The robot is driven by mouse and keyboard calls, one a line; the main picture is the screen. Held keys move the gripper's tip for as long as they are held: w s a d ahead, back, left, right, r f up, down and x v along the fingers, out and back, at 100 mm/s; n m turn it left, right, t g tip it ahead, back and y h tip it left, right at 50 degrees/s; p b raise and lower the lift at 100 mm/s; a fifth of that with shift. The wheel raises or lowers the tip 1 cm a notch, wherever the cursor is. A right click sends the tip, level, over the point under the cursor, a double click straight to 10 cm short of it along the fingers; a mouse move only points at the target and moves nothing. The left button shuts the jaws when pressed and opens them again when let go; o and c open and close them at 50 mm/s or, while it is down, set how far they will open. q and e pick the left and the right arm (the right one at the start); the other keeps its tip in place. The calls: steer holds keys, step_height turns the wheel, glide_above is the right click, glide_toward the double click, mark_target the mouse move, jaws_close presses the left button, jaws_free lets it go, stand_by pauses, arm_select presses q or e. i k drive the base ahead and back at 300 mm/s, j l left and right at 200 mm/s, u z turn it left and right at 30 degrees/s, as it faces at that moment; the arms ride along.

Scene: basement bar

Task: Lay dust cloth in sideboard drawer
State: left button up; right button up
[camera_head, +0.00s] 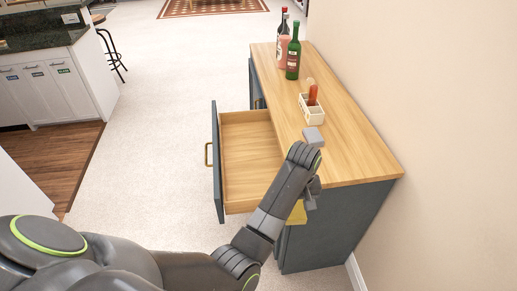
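The sideboard (345,130) has a wooden top and dark blue-grey sides. Its drawer (248,150) is pulled out to the left and its visible wooden floor is bare. My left arm reaches in from the lower left, across the drawer's near right corner. My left gripper (311,197) points down beside the sideboard's near end, partly hidden by my wrist. A yellow dust cloth (297,213) hangs at the gripper, just outside the drawer's near right corner; the fingertips on it are mostly covered. My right gripper is not in view.
On the sideboard top stand a green bottle (293,58), a dark bottle with a pinkish label (282,45) and a small cream caddy (311,108) with a red-handled item. A wall runs along the right. The pale floor left of the drawer is clear.

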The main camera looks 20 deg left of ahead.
mark_target(250, 159)
steer(key=i+j, duration=0.2)
steer(key=j, duration=0.15)
steer(key=i+j, duration=0.25)
steer(key=j, duration=0.15)
steer(key=i+j, duration=0.2)
steer(key=j, duration=0.15)
steer(key=i+j, duration=0.15)
steer(key=i, duration=0.15)
steer(key=i+j, duration=0.1)
steer(key=i, duration=0.2)
steer(key=z, duration=0.05)
